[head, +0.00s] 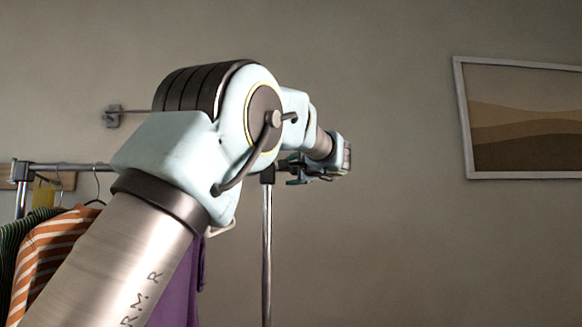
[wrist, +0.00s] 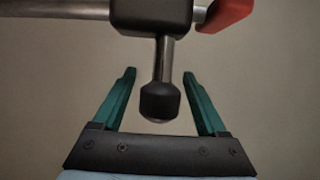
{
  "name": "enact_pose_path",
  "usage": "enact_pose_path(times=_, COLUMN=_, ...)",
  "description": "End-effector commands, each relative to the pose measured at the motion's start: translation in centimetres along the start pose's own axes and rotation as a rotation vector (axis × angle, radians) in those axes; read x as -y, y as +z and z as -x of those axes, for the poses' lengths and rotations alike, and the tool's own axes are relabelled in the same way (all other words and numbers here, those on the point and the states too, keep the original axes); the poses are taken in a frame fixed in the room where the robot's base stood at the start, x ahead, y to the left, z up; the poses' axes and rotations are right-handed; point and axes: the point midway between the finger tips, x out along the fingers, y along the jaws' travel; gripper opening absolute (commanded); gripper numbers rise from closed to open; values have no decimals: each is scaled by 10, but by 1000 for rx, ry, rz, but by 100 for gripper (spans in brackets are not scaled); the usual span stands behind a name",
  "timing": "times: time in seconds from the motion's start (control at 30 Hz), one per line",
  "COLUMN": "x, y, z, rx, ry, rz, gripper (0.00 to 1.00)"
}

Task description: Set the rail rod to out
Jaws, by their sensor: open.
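In the wrist view the rail rod (wrist: 159,100) is a short metal bar with a rounded black end cap. It comes out of a black block (wrist: 151,15) toward my gripper (wrist: 159,74). My gripper is open, its teal fingers one on each side of the rod and cap, with a visible gap on both sides. In the head view my gripper (head: 297,171) is by the top of the right post (head: 267,250) of the clothes rail (head: 60,167). The rod cannot be made out there, and my arm hides much of the rail.
A red part (wrist: 226,13) sits right of the black block. Striped garments (head: 50,255) and a purple one (head: 185,285) hang from the rail. A metal wall fixture (head: 113,118) is behind my arm. A framed picture (head: 525,120) hangs right; space below it looks clear.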

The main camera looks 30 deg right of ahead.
Motion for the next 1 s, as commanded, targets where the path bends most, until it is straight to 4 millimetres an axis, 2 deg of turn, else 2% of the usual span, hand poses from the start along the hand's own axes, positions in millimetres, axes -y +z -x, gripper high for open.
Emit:
enact_pose_path(times=0.3, x=0, y=0, z=-3, rx=0, ry=0, rz=1, gripper=75)
enact_pose_path(times=0.33, x=0, y=0, z=-3, rx=0, ry=0, rz=1, gripper=73)
enact_pose_path(times=0.9, x=-1, y=0, z=-3, rx=0, ry=1, rz=0, gripper=9)
enact_pose_path(times=1.0, x=-1, y=0, z=-3, rx=0, ry=1, rz=0, gripper=0)
